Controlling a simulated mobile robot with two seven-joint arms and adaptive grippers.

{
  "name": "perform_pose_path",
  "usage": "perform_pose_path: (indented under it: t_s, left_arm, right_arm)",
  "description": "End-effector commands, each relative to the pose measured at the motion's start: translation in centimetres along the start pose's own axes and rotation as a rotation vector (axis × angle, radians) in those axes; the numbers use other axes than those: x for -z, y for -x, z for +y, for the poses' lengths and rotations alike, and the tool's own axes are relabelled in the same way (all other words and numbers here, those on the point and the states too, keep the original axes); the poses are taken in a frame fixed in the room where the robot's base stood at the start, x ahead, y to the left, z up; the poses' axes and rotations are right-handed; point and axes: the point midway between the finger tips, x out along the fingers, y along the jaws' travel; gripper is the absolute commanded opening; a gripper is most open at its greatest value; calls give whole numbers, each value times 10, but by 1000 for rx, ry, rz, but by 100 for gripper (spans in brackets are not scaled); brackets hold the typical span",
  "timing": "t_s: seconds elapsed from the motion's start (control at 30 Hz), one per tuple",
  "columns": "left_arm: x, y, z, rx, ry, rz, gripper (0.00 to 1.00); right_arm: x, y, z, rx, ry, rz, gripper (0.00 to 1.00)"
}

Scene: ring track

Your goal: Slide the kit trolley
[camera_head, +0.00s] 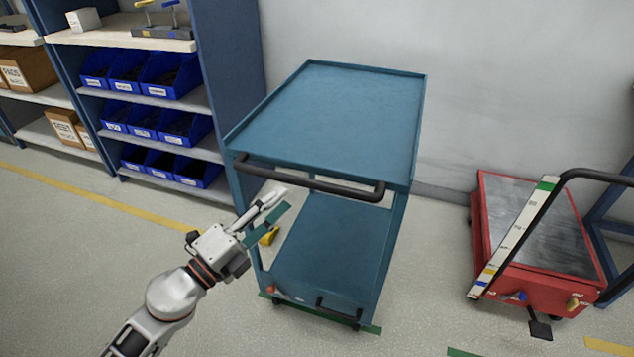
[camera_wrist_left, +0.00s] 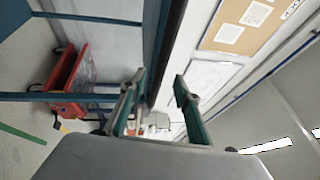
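The kit trolley (camera_head: 335,115) is a teal two-shelf cart standing on the floor in the middle of the head view. Its black handle (camera_head: 310,183) runs along the near edge of the top shelf. My left gripper (camera_head: 285,199) is open, just below the handle's left part in the head view. In the left wrist view, the dark handle bar (camera_wrist_left: 167,55) shows toward the gap between the open fingers (camera_wrist_left: 160,82), nearer the left finger. I cannot tell whether they touch. Nothing is held. My right gripper is not in view.
A blue shelf unit (camera_head: 232,80) with blue bins (camera_head: 170,75) stands at the left. A red lift cart (camera_head: 535,225) with a black handle stands at the right. Green tape (camera_head: 370,328) marks the floor by the trolley. Floor between the two carts is clear.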

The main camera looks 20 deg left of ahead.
Motion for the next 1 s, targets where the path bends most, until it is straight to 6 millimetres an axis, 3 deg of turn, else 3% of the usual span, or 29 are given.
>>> perform_pose_path:
  t_s: [0.2, 0.5, 0.93, 1.0]
  left_arm:
    - [-1, -27, -9, 11, -8, 0, 32]
    - [-1, -68, -4, 5, -4, -1, 32]
    - [0, -77, -1, 1, -3, 0, 32]
    - [0, -77, -1, 1, -3, 0, 14]
  right_arm:
    - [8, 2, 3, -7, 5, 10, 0]
    - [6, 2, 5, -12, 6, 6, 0]
    - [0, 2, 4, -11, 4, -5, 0]
    - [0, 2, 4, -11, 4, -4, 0]
